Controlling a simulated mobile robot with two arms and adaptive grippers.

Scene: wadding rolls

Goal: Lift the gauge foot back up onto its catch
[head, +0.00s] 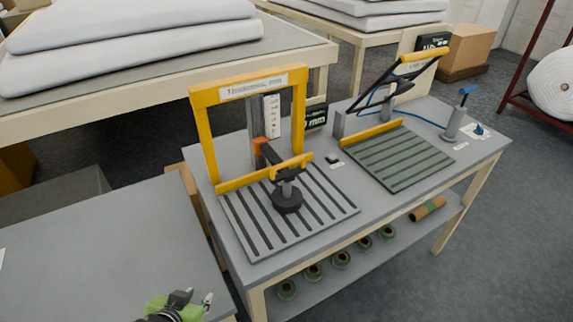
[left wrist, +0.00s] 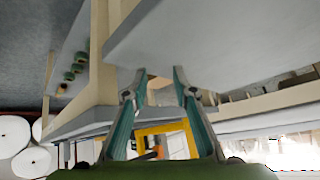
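The thickness gauge has a yellow frame (head: 200,135) with a "Thickness, mm" sign, a grey column and an orange block (head: 260,147). A dark arm slants from the block to the black round gauge foot (head: 287,201), which is low at the slatted grey plate (head: 245,232) and appears to rest on it. I cannot make out the catch. My left gripper (head: 194,299) is open and empty over the near left table, well short of the gauge. In the left wrist view its fingers (left wrist: 159,85) are apart, with the yellow frame (left wrist: 160,129) beyond. My right gripper is not in view.
A second device with a green slatted plate (head: 398,158) and a tilted black frame stands to the right on the gauge table. A grey pump-like stand (head: 455,123) is at its right end. Green rolls (head: 341,260) lie on the shelf below. The left table (head: 110,245) is mostly clear.

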